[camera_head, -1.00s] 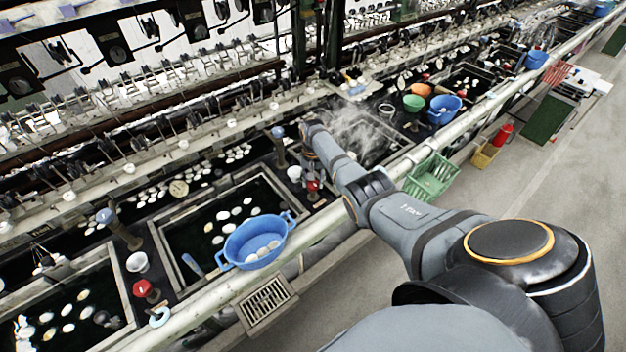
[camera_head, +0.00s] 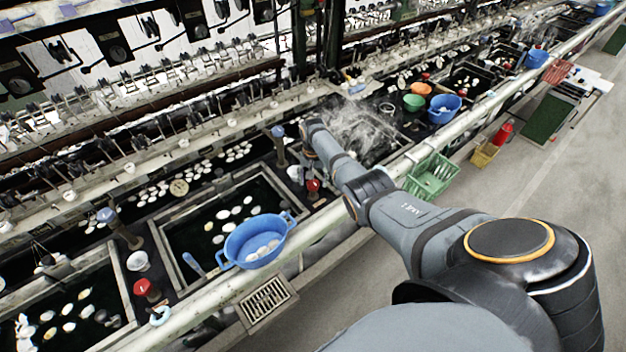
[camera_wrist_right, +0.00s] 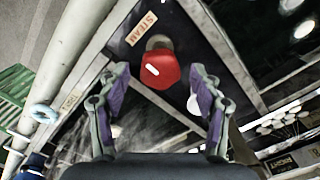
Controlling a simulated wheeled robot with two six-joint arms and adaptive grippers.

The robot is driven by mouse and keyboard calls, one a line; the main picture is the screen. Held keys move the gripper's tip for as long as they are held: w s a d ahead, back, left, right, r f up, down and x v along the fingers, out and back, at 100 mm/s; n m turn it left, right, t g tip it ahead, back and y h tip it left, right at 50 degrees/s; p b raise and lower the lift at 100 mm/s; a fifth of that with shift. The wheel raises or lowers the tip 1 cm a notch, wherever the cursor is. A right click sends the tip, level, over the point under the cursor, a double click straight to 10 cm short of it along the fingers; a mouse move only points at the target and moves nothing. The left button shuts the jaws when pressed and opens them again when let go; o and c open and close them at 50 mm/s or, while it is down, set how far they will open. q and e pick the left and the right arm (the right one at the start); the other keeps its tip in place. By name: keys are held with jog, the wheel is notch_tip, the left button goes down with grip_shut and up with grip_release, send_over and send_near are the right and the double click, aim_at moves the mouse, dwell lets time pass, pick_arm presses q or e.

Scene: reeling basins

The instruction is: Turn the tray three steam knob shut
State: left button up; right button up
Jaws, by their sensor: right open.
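The red steam knob (camera_wrist_right: 160,70) shows in the right wrist view, just ahead of my open right gripper (camera_wrist_right: 160,76). It has a white mark on its face, and a label reading STEAM (camera_wrist_right: 142,28) lies beside it. The knob lies between the lines of the two fingers, with gaps on both sides; I cannot tell how far in depth it is. In the head view the knob (camera_head: 313,185) stands on the divider between basins, and my right gripper (camera_head: 309,160) is right above it, small and partly hidden. My left gripper is not in view.
A blue colander (camera_head: 256,241) sits on the near basin edge. Another red knob (camera_head: 142,287) and a blue-topped post (camera_head: 107,216) stand to the left. A pale pipe (camera_head: 335,213) runs along the front. Steam (camera_head: 355,128) rises from the basin beyond my gripper.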

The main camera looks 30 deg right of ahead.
aim_at(313, 183)
notch_tip(313, 183, up, 12)
dwell(0.5)
dwell(0.3)
